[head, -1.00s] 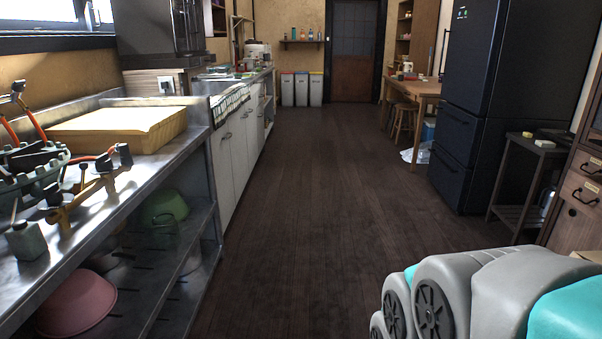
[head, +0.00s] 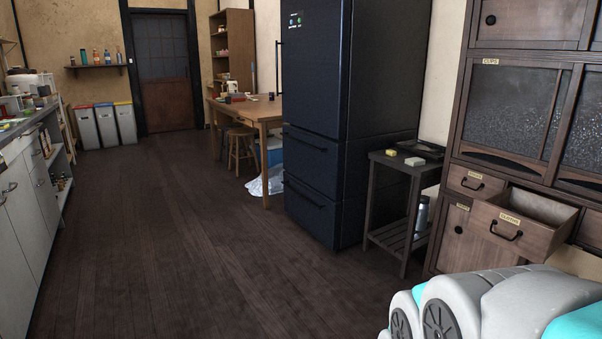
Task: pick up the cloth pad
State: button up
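I cannot pick out the cloth pad for certain. Two small pale yellow blocks lie on the small dark side table (head: 392,160): one near its front right (head: 414,161), the other farther back left (head: 390,151). They are too small to tell whether either is cloth. An open drawer (head: 520,222) with a label on its front juts from the wooden cabinet at right; the visible part of its inside looks empty, and its near bottom is hidden. My gripper is not in view; only grey and teal links of my arm show at the lower right.
The dark fridge (head: 340,120) stands left of the side table, whose lower shelf holds a flask (head: 421,215). The wooden cabinet (head: 520,90) is at right. A wooden table (head: 262,112) with stools stands farther back. Counters line the left edge. The middle floor is clear.

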aim_at(414, 161)
jog(key=i+z, duration=0.6)
jog(key=i, duration=0.25)
jog(key=i+j+z, duration=0.1)
jog(key=i+j, duration=0.25)
jog(key=i, duration=0.15)
jog(key=i+j, duration=0.35)
jog(key=i, duration=0.15)
jog(key=l+z, duration=0.05)
